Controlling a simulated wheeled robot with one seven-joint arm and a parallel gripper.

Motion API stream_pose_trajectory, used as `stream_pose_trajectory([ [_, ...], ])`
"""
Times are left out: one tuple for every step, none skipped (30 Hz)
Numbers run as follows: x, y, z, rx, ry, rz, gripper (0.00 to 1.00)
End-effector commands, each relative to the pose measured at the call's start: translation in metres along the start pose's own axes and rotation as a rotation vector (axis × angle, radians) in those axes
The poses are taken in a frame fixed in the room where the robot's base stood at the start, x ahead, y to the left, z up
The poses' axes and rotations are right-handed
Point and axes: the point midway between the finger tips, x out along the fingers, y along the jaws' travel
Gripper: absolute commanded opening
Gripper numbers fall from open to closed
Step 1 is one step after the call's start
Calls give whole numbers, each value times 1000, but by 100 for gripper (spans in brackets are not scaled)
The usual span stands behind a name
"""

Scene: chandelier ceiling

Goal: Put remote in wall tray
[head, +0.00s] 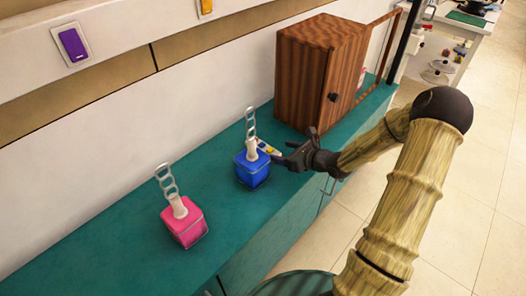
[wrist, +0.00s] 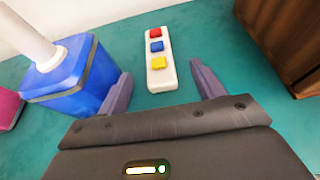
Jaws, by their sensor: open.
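The remote (wrist: 157,76) is a white bar with red, blue and yellow buttons. It lies on the teal counter, and in the head view the remote (head: 268,148) shows partly behind the blue box and my gripper. My gripper (head: 293,149) is open and empty. In the wrist view the remote lies ahead, between the lines of the two fingers of my gripper (wrist: 163,85), and no contact shows. No tray that I can clearly name as the wall tray is in view; a wall ledge (head: 120,25) runs along the upper left.
A blue box (wrist: 65,78) with a white handle stands just left of my gripper; it also shows in the head view (head: 252,170). A pink box (head: 184,222) stands further left. A brown wooden cabinet (head: 305,75) stands behind to the right. The counter (head: 110,240) is bare at the front left.

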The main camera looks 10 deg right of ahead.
Motion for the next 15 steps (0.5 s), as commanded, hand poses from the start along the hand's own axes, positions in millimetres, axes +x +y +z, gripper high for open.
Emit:
stream_pose_trajectory([
  [1, 0, 0, 0, 0, -1, 67],
  [1, 0, 0, -1, 0, -1, 67],
  [0, 0, 0, -1, 0, -1, 67],
  [0, 0, 0, -1, 0, -1, 67],
  [0, 0, 0, -1, 0, 0, 67],
  [0, 0, 0, -1, 0, 0, 67],
  [0, 0, 0, -1, 0, 0, 67],
  [0, 0, 0, -1, 0, 0, 67],
  [2, 0, 0, -1, 0, 0, 67],
  [3, 0, -1, -1, 0, 0, 67],
  [5, 1, -2, -1, -1, 1, 67],
  [9, 1, -3, -2, -1, 2, 67],
  [13, 2, -5, -1, -1, 2, 67],
  [17, 2, -6, 0, -1, 3, 67],
  [23, 4, -9, 0, -1, 4, 67],
])
